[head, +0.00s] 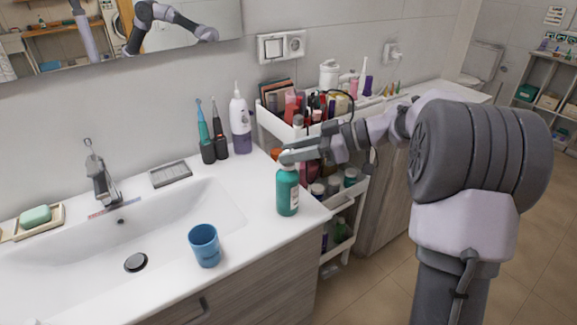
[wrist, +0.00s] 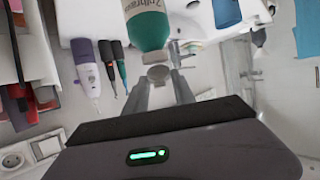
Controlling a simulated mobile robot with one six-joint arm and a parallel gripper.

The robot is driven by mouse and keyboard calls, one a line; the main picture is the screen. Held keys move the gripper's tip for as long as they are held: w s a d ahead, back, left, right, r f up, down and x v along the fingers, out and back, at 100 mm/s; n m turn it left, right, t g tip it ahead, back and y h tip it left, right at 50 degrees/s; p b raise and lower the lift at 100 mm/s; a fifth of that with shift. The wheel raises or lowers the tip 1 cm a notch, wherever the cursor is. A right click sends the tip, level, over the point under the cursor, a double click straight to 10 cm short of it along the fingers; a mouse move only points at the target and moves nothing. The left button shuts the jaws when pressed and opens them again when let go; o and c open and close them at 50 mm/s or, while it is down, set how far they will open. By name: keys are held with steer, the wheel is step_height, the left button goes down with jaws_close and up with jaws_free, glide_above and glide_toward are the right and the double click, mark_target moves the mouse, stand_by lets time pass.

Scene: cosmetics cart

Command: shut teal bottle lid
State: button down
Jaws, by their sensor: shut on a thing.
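The teal bottle (head: 287,192) stands upright on the white counter, near its right edge. It has a white label and also shows upside down in the wrist view (wrist: 148,28). Its pale lid (wrist: 158,72) is at the bottle's mouth, between my fingertips. My gripper (head: 290,156) reaches in from the right over the bottle's top. In the wrist view my gripper (wrist: 160,76) is shut on the lid, one finger on each side. I cannot tell whether the lid sits flush on the neck.
A blue cup (head: 204,246) stands at the counter's front, left of the bottle. Toothbrushes (head: 204,140) and a white-and-purple flosser (head: 240,122) stand behind. A white cart (head: 344,194) full of cosmetics is right of the counter. The sink (head: 75,262) fills the left.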

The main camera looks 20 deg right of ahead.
steer(key=shift+s+d+f+t+y+b, duration=0.1)
steer(key=shift+d+f+t+y+b, duration=0.2)
steer(key=shift+y, duration=0.45)
steer(key=shift+s+d+f+t+y+b, duration=0.1)
steer(key=shift+f+t+y+b, duration=0.2)
steer(key=shift+t+y, duration=0.35)
steer(key=shift+y, duration=0.3)
steer(key=c, duration=1)
jaws_free()
